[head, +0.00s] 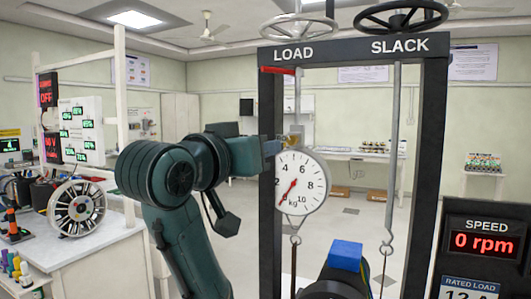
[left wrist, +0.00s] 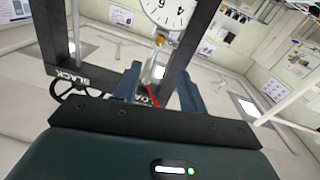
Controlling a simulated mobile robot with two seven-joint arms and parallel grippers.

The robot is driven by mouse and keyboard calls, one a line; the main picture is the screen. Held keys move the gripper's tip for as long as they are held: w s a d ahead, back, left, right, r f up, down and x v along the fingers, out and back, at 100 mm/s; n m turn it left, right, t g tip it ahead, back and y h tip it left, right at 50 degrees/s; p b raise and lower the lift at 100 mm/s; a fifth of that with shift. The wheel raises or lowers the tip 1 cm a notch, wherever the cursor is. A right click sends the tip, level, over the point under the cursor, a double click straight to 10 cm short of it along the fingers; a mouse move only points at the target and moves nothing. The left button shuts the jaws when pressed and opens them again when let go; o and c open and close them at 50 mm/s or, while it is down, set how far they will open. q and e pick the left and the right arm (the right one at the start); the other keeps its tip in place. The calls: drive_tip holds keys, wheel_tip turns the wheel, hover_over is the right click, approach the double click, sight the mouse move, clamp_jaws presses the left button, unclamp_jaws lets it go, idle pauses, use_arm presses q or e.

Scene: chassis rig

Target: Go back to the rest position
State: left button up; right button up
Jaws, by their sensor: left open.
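My left gripper (head: 276,147) is at the end of my green arm, which comes in from the left. It is by the left post of the black frame (head: 433,150), level with the top of the dial scale (head: 302,183). In the left wrist view its two blue fingers (left wrist: 160,90) stand apart, with a gap between them. The red lever (head: 278,70) is above the gripper in the head view, and red shows beyond the gap in the wrist view (left wrist: 152,95). I cannot tell whether a finger touches anything. My right gripper is not in view.
Handwheels (head: 300,27) top the frame, marked LOAD and SLACK. A hooked rod (head: 394,150) hangs at right. A dark drum-like part with a blue block (head: 345,254) is below. A speed display (head: 484,243) reads 0 rpm. A bench with a spoked wheel (head: 76,216) is at left.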

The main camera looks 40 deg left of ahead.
use_arm(q)
drive_tip(key=w+d+f+m+g+h, duration=0.1)
drive_tip(key=d+f+m+g, duration=0.15)
drive_tip(key=f, duration=1.25)
drive_tip(key=w+d+f+m+g+h, duration=0.1)
drive_tip(key=w+d+f+g, duration=0.2)
drive_tip(key=f, duration=1.1)
drive_tip(key=s+d+f+m+g+h, duration=0.1)
drive_tip(key=s+d+f+g, duration=0.3)
drive_tip(key=s+f, duration=0.75)
drive_tip(key=s+d+f+m+g, duration=0.15)
drive_tip(key=s+f+g, duration=0.35)
drive_tip(key=s+f, duration=0.7)
drive_tip(key=w+d+f+t+h, duration=0.3)
drive_tip(key=w+d+f+t, duration=0.3)
drive_tip(key=f, duration=0.3)
drive_tip(key=shift+w+d+f+t, duration=0.2)
drive_tip(key=shift+w+f+t, duration=0.15)
drive_tip(key=shift+w, duration=0.4)
drive_tip(key=shift+r, duration=0.1)
idle(1.0)
